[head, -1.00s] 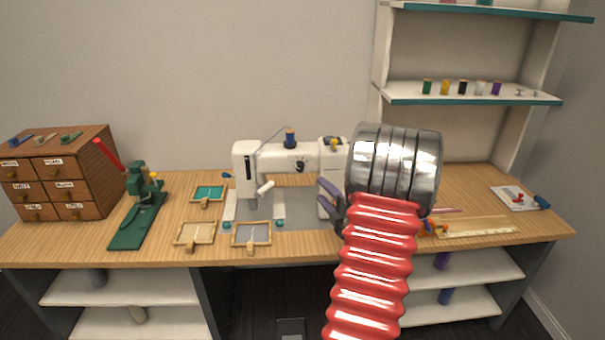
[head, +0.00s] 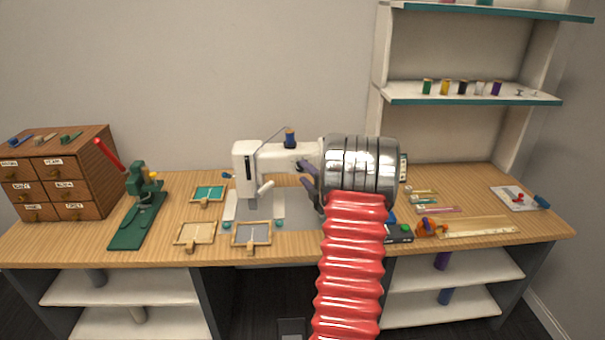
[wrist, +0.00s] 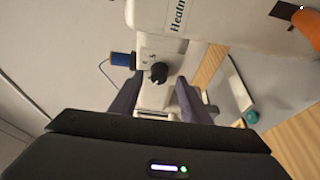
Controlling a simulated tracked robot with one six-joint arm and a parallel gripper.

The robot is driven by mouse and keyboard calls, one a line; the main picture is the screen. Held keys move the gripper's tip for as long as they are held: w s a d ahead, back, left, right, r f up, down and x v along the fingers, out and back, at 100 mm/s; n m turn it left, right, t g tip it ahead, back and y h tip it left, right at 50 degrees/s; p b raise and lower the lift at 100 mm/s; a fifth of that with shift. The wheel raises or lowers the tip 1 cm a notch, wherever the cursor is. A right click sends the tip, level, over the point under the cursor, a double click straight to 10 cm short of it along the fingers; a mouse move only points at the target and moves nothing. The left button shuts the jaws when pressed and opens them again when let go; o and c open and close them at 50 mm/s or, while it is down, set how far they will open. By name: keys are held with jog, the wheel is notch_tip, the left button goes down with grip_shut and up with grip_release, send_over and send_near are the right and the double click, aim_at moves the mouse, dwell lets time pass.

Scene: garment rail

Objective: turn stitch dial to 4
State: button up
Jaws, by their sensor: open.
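The white sewing machine (head: 248,162) stands on the table in the head view, its right part hidden behind my arm. In the wrist view the black stitch dial (wrist: 158,72) sits on the machine's white body (wrist: 162,48), with small marks above it that are too small to read. My gripper (head: 304,178) is open in front of the machine. In the wrist view the two purple fingers of my gripper (wrist: 157,98) stand apart to the left and right of the dial, which shows between them. I cannot tell how far the fingertips are from it.
A blue thread spool (head: 290,139) stands on top of the machine. Small framed trays (head: 251,244) lie in front and to the left. A green press (head: 140,205) and a wooden drawer cabinet (head: 90,172) stand further left. A ruler (head: 485,228) lies on the right.

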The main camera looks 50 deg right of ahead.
jog(key=shift+x, duration=0.85)
